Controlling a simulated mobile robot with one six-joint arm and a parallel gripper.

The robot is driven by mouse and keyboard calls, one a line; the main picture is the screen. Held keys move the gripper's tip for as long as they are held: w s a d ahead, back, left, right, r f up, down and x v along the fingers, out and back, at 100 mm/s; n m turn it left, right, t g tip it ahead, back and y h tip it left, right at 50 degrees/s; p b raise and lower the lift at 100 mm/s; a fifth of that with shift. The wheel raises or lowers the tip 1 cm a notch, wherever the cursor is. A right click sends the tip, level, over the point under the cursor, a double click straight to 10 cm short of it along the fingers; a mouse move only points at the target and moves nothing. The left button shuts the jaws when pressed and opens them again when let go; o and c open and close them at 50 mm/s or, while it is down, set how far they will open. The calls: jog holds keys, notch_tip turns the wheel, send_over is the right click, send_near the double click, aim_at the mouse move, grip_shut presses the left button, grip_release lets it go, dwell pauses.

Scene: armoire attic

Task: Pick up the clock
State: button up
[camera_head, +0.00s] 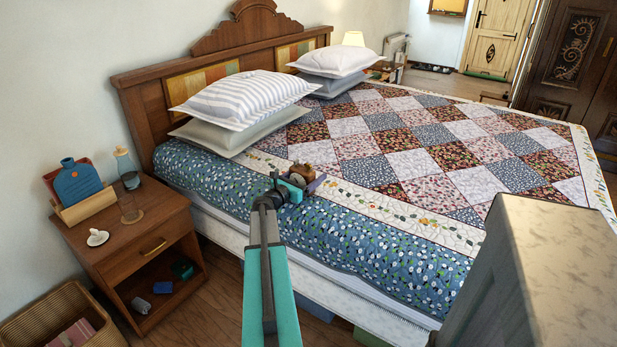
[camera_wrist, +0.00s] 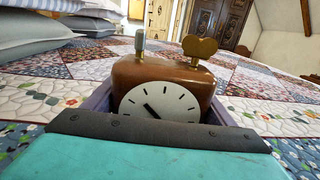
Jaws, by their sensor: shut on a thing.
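The clock (camera_wrist: 165,86) is a brown, rounded box with a white dial, dark hour marks and two knobs on top, one of them heart-shaped. It also shows small in the head view, over the near side of the bed (camera_head: 300,173). My gripper (camera_head: 292,190) is at the clock, with its teal finger and dark pad in front of the dial in the wrist view. It is shut on the clock. The dial's lower part is hidden behind the pad. A purple edge shows around the clock's sides and cannot be told clearly.
The bed (camera_head: 400,150) has a patchwork quilt and stacked pillows (camera_head: 240,98) at its head. A wicker basket (camera_head: 30,325) stands below.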

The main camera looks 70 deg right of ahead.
jog(key=shift+r, duration=0.5)
notch_tip(320, 180, up, 2)
jog(key=shift+r, duration=0.1)
jog(key=s+a+r+b, duration=0.1)
jog(key=a, duration=1.5)
jog(key=shift+s+r, duration=0.15)
jog(key=shift+s, duration=0.15)
